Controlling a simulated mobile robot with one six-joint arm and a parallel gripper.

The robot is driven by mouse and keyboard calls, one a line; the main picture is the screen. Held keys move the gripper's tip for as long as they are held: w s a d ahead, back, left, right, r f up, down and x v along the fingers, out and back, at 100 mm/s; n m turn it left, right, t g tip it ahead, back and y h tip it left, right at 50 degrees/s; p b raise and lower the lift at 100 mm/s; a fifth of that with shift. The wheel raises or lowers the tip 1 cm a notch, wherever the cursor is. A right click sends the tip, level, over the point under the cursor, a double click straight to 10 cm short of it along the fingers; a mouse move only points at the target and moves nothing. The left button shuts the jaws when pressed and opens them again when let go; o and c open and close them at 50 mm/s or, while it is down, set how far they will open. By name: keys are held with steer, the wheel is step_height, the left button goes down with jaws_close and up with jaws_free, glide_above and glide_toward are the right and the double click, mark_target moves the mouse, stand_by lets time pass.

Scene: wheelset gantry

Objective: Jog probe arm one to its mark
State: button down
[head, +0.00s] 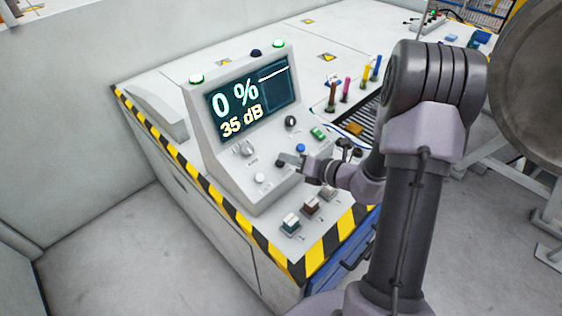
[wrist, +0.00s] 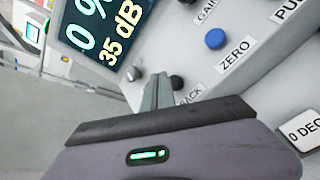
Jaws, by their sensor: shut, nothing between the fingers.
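The grey control console (head: 232,178) carries a screen (head: 250,97) reading 0 % and 35 dB. My gripper (head: 286,158) is shut and empty, over the console's sloped panel. In the wrist view its fingertips (wrist: 159,78) are beside a black button (wrist: 177,82) whose label is partly hidden and ends in "ACK". I cannot tell whether they touch. A blue button (wrist: 215,38) is labelled ZERO. A grey knob (wrist: 133,73) is left of the fingertips. A white key (wrist: 303,130) is labelled 0 DEG. I cannot identify probe arm one or its mark.
Several coloured sticks (head: 347,88) stand behind the console to the right. Three block-shaped keys (head: 311,207) sit on the front ledge. Yellow-black striped edging (head: 325,249) borders the bench. A large grey wheel (head: 535,85) stands at the right. The floor at left is clear.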

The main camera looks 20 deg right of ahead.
steer(key=shift+f, duration=0.15)
stand_by(0.7)
steer(key=shift+w+f, duration=0.2)
steer(key=shift+f, duration=0.05)
steer(key=shift+w+a+f+b, duration=0.15)
steer(key=shift+f+b, duration=0.3)
steer(key=shift+b, duration=0.05)
stand_by(0.6)
steer(key=shift+r, duration=0.15)
stand_by(3.7)
steer(key=shift+s+r+p, duration=0.35)
steer(key=shift+r+p, duration=0.35)
steer(key=shift+p, duration=0.1)
steer(key=r+p, duration=0.1)
steer(key=s+r+p, duration=0.1)
steer(key=r, duration=0.1)
steer(key=s+d+r+p, duration=0.1)
steer(key=p, duration=0.1)
steer(key=shift+r, duration=0.25)
stand_by(0.4)
